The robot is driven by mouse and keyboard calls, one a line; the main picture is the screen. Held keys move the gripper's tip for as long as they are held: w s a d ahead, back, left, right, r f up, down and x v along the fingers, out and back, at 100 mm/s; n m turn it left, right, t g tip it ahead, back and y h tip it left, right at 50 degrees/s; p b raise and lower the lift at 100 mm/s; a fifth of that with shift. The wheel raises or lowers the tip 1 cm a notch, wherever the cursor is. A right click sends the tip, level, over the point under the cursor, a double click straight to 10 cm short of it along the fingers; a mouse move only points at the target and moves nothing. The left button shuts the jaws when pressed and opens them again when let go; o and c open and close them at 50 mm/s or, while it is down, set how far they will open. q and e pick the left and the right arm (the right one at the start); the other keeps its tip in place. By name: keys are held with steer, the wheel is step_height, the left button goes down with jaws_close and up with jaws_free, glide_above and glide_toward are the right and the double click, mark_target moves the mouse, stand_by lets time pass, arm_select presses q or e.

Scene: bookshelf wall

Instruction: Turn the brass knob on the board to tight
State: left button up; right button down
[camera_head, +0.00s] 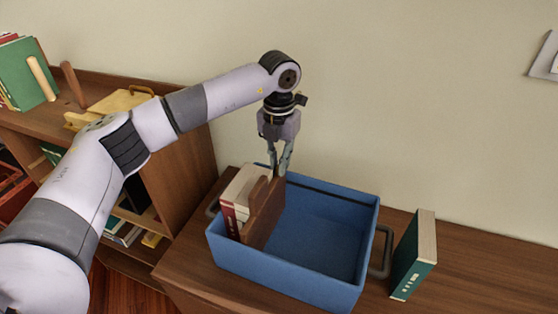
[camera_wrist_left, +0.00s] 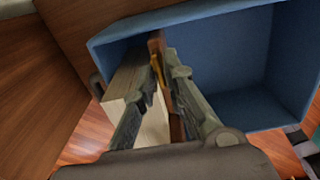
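A brown wooden board (camera_head: 262,212) stands upright in the left part of the blue bin (camera_head: 335,285), beside the books. In the left wrist view, a small brass-coloured part (camera_wrist_left: 157,70) shows at the far edge of the board (camera_wrist_left: 176,128), likely the knob. My left gripper (camera_head: 279,170) points down at the board's far upper end. In the left wrist view its fingertips (camera_wrist_left: 164,76) are close together on either side of the brass part and board edge. I cannot tell whether they grip it. The knob is not distinguishable in the head view. My right gripper is out of view.
Books (camera_head: 240,190) stand left of the board in the bin. The bin's right part is empty. A green book (camera_head: 411,262) stands right of the bin's handle (camera_head: 386,252). A wooden shelf (camera_head: 185,165) with books stands at left, and the wall is close behind.

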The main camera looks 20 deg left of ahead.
arm_select(q)
steer(key=shift+o, duration=1.3)
steer(key=shift+f, duration=0.1)
step_height(320, 180, up, 12)
